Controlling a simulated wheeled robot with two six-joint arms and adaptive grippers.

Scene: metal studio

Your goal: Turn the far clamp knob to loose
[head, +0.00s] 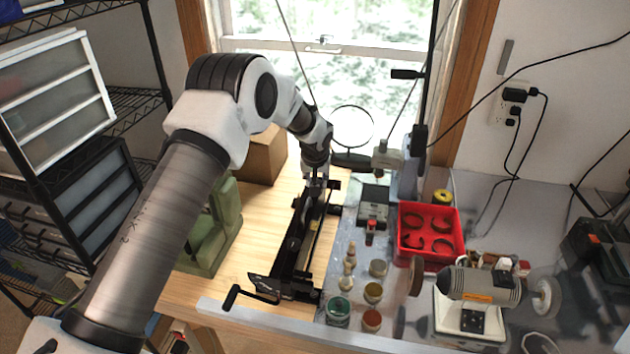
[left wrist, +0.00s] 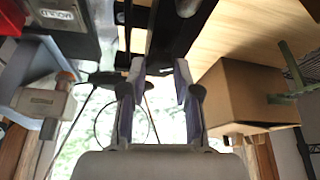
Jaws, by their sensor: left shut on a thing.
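A long black clamp fixture (head: 292,240) lies on the wooden bench, running from near the front edge toward the window. A black crank handle (head: 232,297) sticks out at its near end. My left gripper (head: 316,182) is at the far end of the fixture, pointing down, and is shut on the far clamp knob. In the left wrist view the two fingers (left wrist: 159,72) stand a little apart at the fixture's end. The knob itself is mostly hidden between the fingers, so I cannot tell its turn angle. My right gripper is not in view.
A cardboard box (head: 264,155) stands left of the gripper, with a green machine (head: 222,225) nearer. A magnifier (head: 352,128) stands behind. Right are a red tray (head: 430,258), several small jars (head: 338,309) and a bench grinder (head: 480,290).

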